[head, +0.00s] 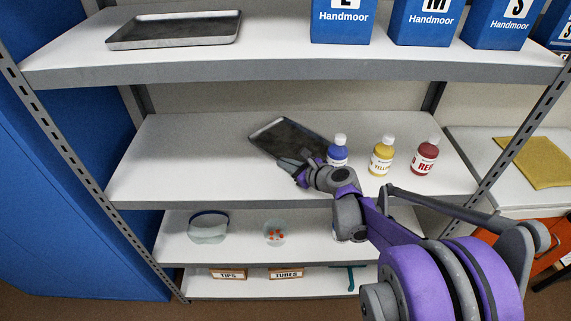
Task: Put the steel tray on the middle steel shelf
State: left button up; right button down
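A dark steel tray (282,136) is at the middle shelf (185,160), turned at an angle, left of the bottles. My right gripper (296,166) is at the tray's near edge and overlaps it in the picture. The fingers are small and partly hidden, so I cannot tell whether they are shut on the edge or apart. I also cannot tell whether the tray rests flat on the shelf or is slightly above it. A second, similar steel tray (176,30) lies on the upper shelf at the left. My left gripper is not in view.
Blue (338,153), yellow (382,157) and red (425,158) bottles stand right of the tray. The middle shelf's left part is clear. Blue boxes (428,20) line the upper shelf (280,55) above. A lower shelf (330,245) holds clear labware. A metal upright (65,150) bounds the left.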

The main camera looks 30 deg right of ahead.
jog(key=c, duration=1.1)
grip_release()
jog(key=shift+o, duration=0.2)
jog(key=shift+s, duration=0.1)
jog(key=p+v, duration=0.1)
jog(key=v, duration=1.1)
jog(key=a+f+n, duration=0.1)
jog(key=a+n, duration=0.1)
jog(key=a+f+n+g, duration=0.1)
jog(key=a, duration=0.1)
jog(key=s+a+f+n+g+y, duration=0.1)
jog(key=a+n, duration=0.1)
jog(key=shift+s+a+n, duration=0.1)
jog(key=shift+a+n, duration=0.2)
jog(key=s+a+f+n+g+h, duration=0.1)
jog(key=s+a+f+n+g, duration=0.2)
jog(key=s+n, duration=0.4)
jog(key=s+a+f+n+g+h, duration=0.1)
jog(key=s+a+f+n+g, duration=0.2)
jog(key=n, duration=1.6)
jog(key=s+a+f, duration=0.1)
jog(key=s+a, duration=0.3)
jog(key=a, duration=0.1)
jog(key=shift+s+a+f+h, duration=0.25)
jog(key=shift+s+f+h, duration=0.05)
jog(key=shift+f+h, duration=0.1)
